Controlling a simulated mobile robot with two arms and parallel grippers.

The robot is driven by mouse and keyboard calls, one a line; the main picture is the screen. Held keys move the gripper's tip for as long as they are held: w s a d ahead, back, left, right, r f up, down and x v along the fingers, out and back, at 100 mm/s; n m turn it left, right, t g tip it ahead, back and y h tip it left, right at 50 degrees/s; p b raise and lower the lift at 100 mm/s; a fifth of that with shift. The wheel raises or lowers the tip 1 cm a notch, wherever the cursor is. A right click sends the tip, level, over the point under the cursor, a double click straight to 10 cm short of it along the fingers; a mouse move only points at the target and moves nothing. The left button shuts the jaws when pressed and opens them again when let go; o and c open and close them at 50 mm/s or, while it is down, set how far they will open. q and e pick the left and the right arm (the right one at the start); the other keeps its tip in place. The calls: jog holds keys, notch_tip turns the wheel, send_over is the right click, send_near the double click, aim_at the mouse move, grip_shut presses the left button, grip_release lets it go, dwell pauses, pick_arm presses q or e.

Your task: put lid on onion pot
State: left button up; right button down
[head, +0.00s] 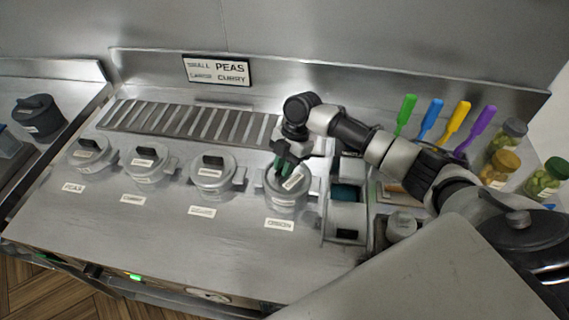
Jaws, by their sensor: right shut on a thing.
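The onion pot (286,204) is the rightmost of the metal pots in the row, with a small label on the counter in front of it. Its grey lid (296,181) carries a white label and is at the pot's mouth. I cannot tell whether the lid is fully seated or slightly above the rim. My right gripper (283,170) points down over this pot, shut on the lid's handle, which the fingers mostly hide. My left gripper is not in view.
Lidded pots with dark handles, such as the neighbouring pot (212,179), stand to the left. A slotted grille (190,120) lies behind them. Compartments (347,215), coloured utensils (430,112) and jars (500,168) are to the right. The front counter is clear.

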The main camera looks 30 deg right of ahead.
dwell(0.3)
jog(key=c, duration=0.5)
grip_release()
jog(key=shift+r, duration=0.1)
jog(key=shift+r+p, duration=3.15)
jog(key=shift+r, duration=0.3)
jog(key=shift+f, duration=0.1)
